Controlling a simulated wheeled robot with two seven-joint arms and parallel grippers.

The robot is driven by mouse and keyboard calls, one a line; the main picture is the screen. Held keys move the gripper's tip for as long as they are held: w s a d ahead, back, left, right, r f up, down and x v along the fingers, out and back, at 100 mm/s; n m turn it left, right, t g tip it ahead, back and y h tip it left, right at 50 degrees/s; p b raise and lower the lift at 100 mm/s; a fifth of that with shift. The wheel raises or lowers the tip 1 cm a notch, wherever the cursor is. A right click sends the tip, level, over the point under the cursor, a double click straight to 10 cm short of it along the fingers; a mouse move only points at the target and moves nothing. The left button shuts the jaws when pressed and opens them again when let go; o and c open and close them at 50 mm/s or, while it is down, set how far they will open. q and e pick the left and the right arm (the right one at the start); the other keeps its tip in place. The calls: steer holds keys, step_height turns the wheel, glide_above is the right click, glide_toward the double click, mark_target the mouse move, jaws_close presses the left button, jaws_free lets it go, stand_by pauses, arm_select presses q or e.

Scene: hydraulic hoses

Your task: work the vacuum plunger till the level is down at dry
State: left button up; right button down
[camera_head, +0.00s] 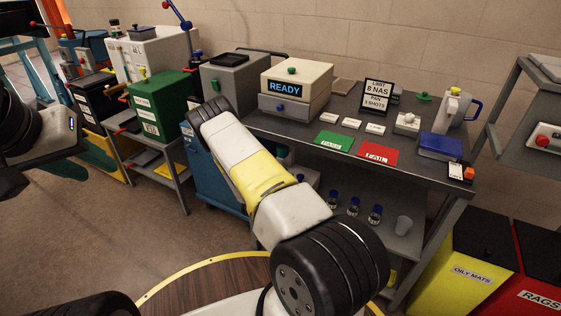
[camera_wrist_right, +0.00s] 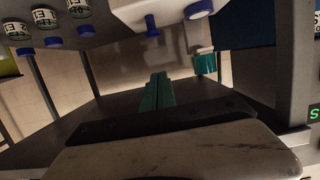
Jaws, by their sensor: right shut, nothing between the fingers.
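In the right wrist view, which is tilted over, a pale unit (camera_wrist_right: 165,12) hangs into the top of the picture with a blue pin (camera_wrist_right: 151,26) and a blue cap (camera_wrist_right: 198,9). I cannot tell whether one of these is the vacuum plunger, and I can read no level or dry mark. My right gripper (camera_wrist_right: 156,92) shows as two teal fingers shut together and empty, apart from the unit. In the head view it is hidden behind my white and yellow right arm. My left gripper (camera_head: 12,183) is dark and cut by the left edge; its jaws are unclear.
A bench (camera_head: 330,118) carries a READY display box (camera_head: 296,84), green card (camera_head: 334,141), red card (camera_head: 377,151) and jug (camera_head: 455,108). Several blue-capped bottles (camera_head: 353,206) and a cup (camera_head: 403,225) stand on its lower shelf. Yellow and red bins (camera_head: 478,258) stand at right. Open floor lies at left.

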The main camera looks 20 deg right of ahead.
glide_above(298, 175)
steer(key=s+a, duration=0.1)
steer(key=s, duration=0.1)
step_height(298, 175, down, 2)
steer(key=f, duration=0.1)
step_height(298, 175, down, 2)
steer(key=shift+s+a+f, duration=0.1)
steer(key=shift+a, duration=0.05)
steer(key=shift+f, duration=0.65)
steer(key=shift+s+f, duration=0.1)
steer(key=shift+f, duration=1.75)
steer(key=shift+r, duration=0.1)
